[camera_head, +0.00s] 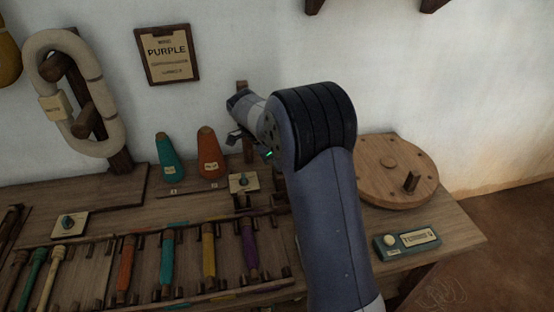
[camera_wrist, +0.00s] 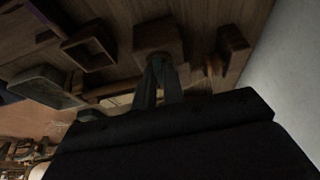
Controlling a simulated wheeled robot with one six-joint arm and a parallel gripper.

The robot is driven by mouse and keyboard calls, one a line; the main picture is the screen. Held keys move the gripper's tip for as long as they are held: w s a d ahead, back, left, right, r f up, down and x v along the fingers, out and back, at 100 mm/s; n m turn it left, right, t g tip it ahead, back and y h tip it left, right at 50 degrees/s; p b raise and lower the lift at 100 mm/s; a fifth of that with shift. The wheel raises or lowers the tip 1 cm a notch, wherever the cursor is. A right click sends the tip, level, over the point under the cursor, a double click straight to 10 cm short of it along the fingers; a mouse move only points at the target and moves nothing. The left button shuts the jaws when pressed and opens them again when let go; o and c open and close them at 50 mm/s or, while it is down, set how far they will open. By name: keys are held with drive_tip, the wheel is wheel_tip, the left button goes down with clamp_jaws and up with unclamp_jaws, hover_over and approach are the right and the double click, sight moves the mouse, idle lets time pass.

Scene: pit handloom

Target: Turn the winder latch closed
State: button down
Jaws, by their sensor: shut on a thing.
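My gripper (camera_head: 240,138) is at the wall side of the bench, near a wooden post, partly hidden behind my arm in the head view. In the wrist view its two dark fingers (camera_wrist: 158,66) are close together, shut on a small part at a square wooden block (camera_wrist: 158,34). This part appears to be the winder latch, but the fingers cover most of it and its angle cannot be told. Below the gripper in the head view is a pale plate with a knob (camera_head: 243,182).
Teal (camera_head: 165,156) and orange (camera_head: 210,154) cones stand left of the gripper. Several coloured bobbins lie in the front rack (camera_head: 188,262). A round wooden disc (camera_head: 382,172) with a peg and a teal box (camera_head: 407,241) are at right.

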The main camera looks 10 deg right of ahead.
drive_tip(key=shift+m, duration=0.3)
drive_tip(key=c, duration=1.5)
unclamp_jaws()
drive_tip(key=p+v, duration=0.2)
drive_tip(key=v, duration=0.8)
drive_tip(key=shift+r, duration=0.35)
drive_tip(key=shift+w+a, duration=0.15)
